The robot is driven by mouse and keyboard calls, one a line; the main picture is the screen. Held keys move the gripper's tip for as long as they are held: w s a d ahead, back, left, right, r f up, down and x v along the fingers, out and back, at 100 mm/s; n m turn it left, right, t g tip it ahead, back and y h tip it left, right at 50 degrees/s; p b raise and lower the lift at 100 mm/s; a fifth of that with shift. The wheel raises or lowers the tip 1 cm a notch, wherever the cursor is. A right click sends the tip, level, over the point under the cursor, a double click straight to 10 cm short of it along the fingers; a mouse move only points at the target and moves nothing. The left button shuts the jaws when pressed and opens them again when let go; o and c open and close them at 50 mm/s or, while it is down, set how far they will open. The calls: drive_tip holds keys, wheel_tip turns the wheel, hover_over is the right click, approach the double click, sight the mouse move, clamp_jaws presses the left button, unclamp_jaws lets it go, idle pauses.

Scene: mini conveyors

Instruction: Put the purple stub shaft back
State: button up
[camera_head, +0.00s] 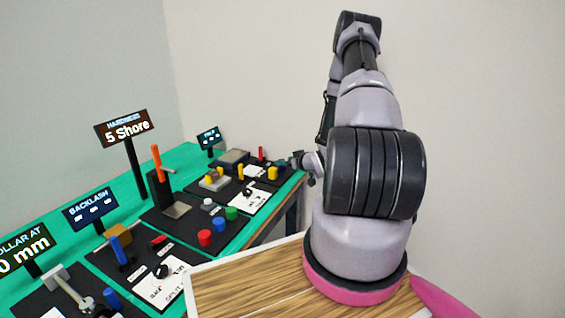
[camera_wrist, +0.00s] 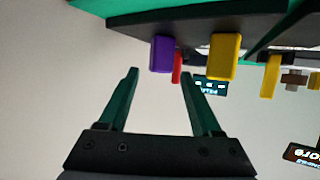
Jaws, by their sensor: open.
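The purple stub shaft (camera_wrist: 162,54) shows in the wrist view as a short purple block on the dark board, which appears upside down at the top. My gripper (camera_wrist: 160,74) is open with green fingers, and the purple piece lies in line with the gap between the fingertips. I cannot tell whether the tips reach around it. Nothing is seen held. In the head view my gripper (camera_head: 293,161) is at the far right end of the bench, and I cannot make out the purple piece there.
A yellow block (camera_wrist: 223,57) and a red piece (camera_wrist: 177,68) are close beside the purple piece. The green bench (camera_head: 186,160) carries dark boards with several coloured parts and upright signs. A wooden top (camera_head: 262,287) lies in front of my arm.

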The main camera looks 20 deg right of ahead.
drive_tip(key=v, duration=0.8)
drive_tip(key=s+a+r+m+g+h, duration=0.1)
drive_tip(key=a+r+g+h, duration=0.1)
drive_tip(key=r, duration=1.1)
drive_tip(key=s+a+r+m+g+h, duration=0.2)
drive_tip(key=r, duration=1.2)
drive_tip(key=s+a+r+m+y, duration=0.1)
drive_tip(key=s+a+r, duration=0.3)
drive_tip(key=s, duration=0.3)
drive_tip(key=s+a+r+m+g+y, duration=0.1)
drive_tip(key=s+a+r+y, duration=0.1)
drive_tip(key=s+a+r, duration=0.3)
drive_tip(key=s+a+r+g+y, duration=0.1)
drive_tip(key=s+a+r, duration=0.3)
drive_tip(key=s+a, duration=0.3)
drive_tip(key=s, duration=0.4)
drive_tip(key=shift+s+r+m, duration=0.15)
drive_tip(key=shift+s+m, duration=0.05)
drive_tip(key=shift+m, duration=0.2)
